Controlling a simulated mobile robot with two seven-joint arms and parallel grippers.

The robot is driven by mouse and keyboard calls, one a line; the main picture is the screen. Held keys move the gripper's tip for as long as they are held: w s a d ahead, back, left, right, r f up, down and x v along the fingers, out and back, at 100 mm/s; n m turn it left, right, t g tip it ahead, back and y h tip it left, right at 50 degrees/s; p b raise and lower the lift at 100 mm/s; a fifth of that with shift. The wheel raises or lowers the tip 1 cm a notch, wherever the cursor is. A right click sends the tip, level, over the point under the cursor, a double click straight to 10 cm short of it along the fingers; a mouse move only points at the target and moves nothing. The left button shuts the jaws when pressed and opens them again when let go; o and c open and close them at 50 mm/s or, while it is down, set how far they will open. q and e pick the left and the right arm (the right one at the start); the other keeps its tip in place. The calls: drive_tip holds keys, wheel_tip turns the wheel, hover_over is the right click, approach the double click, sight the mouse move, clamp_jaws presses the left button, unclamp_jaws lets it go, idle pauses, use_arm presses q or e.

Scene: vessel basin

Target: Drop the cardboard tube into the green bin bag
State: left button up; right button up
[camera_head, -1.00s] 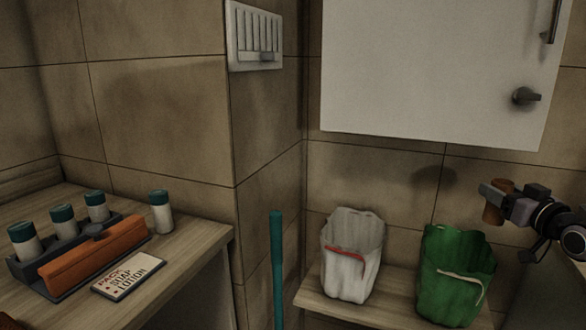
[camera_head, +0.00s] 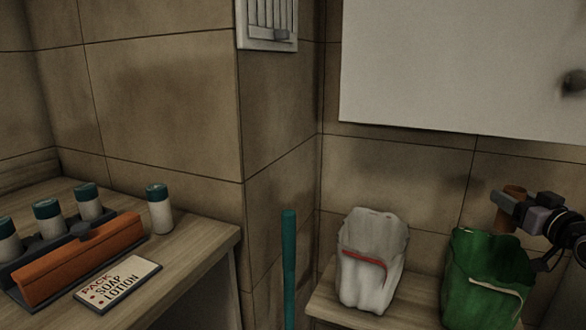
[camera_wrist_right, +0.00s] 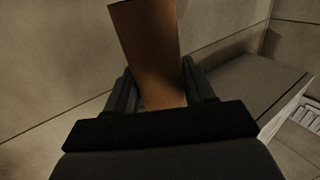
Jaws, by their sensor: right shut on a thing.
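The cardboard tube (camera_head: 514,192) is brown and short. My right gripper (camera_head: 507,205) is shut on it and holds it up at the right side of the head view. In the right wrist view the tube (camera_wrist_right: 150,55) stands between the two dark fingers (camera_wrist_right: 160,92). The green bin bag (camera_head: 462,262) is open at the top and stands on a wooden shelf at the lower right. The tube and gripper are above the right part of the bag's rim in the picture; the depth between them is hard to tell. My left gripper is not in view.
A white bag (camera_head: 365,280) with a red tie stands left of the green one on the shelf (camera_head: 335,306). A white cabinet (camera_head: 460,70) hangs above. A teal pole (camera_head: 289,265) stands by the wall corner. A counter (camera_head: 200,250) with bottles and a sign is at left.

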drive_tip(key=shift+f+b, duration=0.3)
drive_tip(key=shift+f, duration=0.45)
drive_tip(key=o, duration=1.1)
drive_tip(key=s+p, duration=0.1)
drive_tip(key=s, duration=0.6)
